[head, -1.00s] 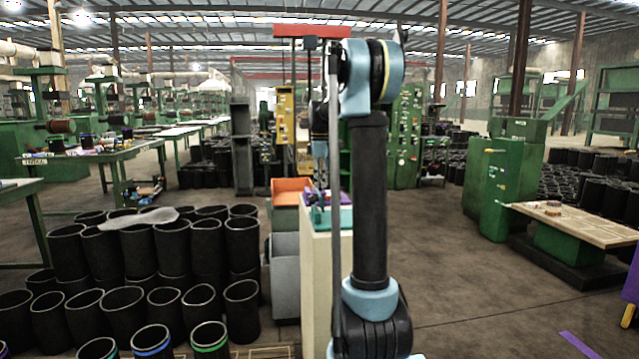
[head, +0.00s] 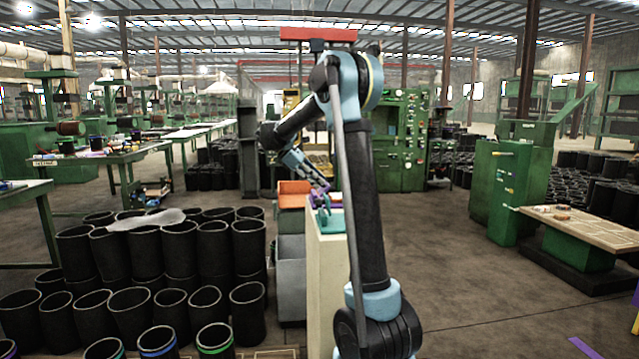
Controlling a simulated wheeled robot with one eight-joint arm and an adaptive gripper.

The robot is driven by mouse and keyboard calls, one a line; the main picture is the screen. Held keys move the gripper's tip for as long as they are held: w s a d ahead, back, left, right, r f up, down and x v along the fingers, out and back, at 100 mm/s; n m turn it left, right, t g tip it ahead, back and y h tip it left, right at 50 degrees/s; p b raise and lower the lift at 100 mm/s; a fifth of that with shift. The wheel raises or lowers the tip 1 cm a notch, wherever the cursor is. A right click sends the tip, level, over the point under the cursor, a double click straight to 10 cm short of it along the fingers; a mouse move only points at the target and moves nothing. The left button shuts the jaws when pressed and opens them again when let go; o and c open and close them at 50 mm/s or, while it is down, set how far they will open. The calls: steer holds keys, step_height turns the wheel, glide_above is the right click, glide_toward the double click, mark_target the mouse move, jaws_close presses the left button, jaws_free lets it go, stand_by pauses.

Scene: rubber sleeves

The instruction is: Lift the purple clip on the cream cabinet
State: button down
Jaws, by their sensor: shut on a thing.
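The cream cabinet (head: 325,285) stands at the middle of the head view, partly hidden by my arm. My gripper (head: 322,190) is low over the cabinet's top end, reaching in from the upper left. It is shut on the purple clip (head: 319,199), which shows as a small purple patch at the fingertips. The clip looks slightly above the top, but whether it is clear of everything there is too small to tell. A teal thing (head: 331,221) lies on the cabinet top just below the clip.
An orange bin (head: 292,194) and grey bins (head: 291,262) stand left of the cabinet. Many black rubber sleeves (head: 140,255) fill the floor at left. A green machine (head: 500,190) and a work table (head: 575,225) are at right.

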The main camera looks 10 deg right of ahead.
steer(key=shift+w+a+f+h, duration=0.1)
steer(key=shift+a+h, duration=0.3)
steer(key=shift+h, duration=0.35)
steer(key=shift+s+a+f+h, duration=0.15)
steer(key=shift+a+h, duration=0.25)
steer(key=shift+h, duration=0.4)
steer(key=shift+w+a+f+h, duration=0.15)
steer(key=shift+a+h, duration=0.25)
steer(key=shift+h, duration=0.35)
steer(key=c, duration=1.4)
jaws_free()
step_height(320, 180, up, 10)
steer(key=shift+f, duration=0.1)
